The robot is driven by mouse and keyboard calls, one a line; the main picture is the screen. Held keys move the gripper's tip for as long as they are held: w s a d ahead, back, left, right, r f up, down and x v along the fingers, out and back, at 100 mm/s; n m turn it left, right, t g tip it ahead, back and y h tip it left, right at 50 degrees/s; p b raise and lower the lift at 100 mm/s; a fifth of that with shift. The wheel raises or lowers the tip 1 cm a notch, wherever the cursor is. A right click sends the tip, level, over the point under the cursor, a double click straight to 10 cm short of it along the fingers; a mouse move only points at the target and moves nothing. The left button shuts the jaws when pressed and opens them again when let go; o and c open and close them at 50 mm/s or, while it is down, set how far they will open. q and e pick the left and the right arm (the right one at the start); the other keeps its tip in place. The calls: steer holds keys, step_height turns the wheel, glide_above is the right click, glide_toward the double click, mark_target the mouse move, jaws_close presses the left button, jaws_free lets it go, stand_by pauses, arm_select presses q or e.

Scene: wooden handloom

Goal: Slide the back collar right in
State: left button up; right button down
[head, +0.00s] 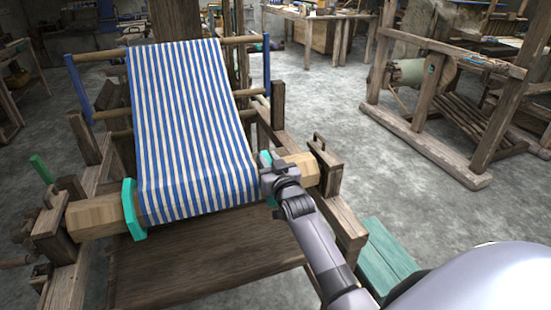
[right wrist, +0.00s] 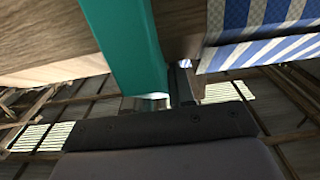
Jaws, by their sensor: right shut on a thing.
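A wooden beam (head: 95,216) lies across the near end of the loom, with blue-and-white striped cloth (head: 190,120) over it. A teal collar (head: 131,208) sits around the beam at the cloth's left edge. The right teal collar (head: 267,160) is at the cloth's right edge, partly hidden by my right gripper (head: 270,172). In the right wrist view this collar (right wrist: 122,40) runs down to my gripper's fingers (right wrist: 160,101), which are shut on its edge. The cloth's edge (right wrist: 262,25) shows to the right, apart from the collar. My left gripper is not in view.
The beam's bare right end (head: 300,168) rests by a wooden post (head: 328,168) with a small handle. A teal bench (head: 385,258) stands low at the right. Another wooden frame (head: 440,150) stands farther right, with open floor between.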

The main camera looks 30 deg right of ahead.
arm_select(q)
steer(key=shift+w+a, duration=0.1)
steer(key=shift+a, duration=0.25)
arm_select(e)
steer(key=shift+w+a, duration=0.15)
steer(key=shift+a, duration=0.55)
steer(key=c, duration=1)
jaws_free()
steer(key=shift+a, duration=0.15)
steer(key=shift+c, duration=0.2)
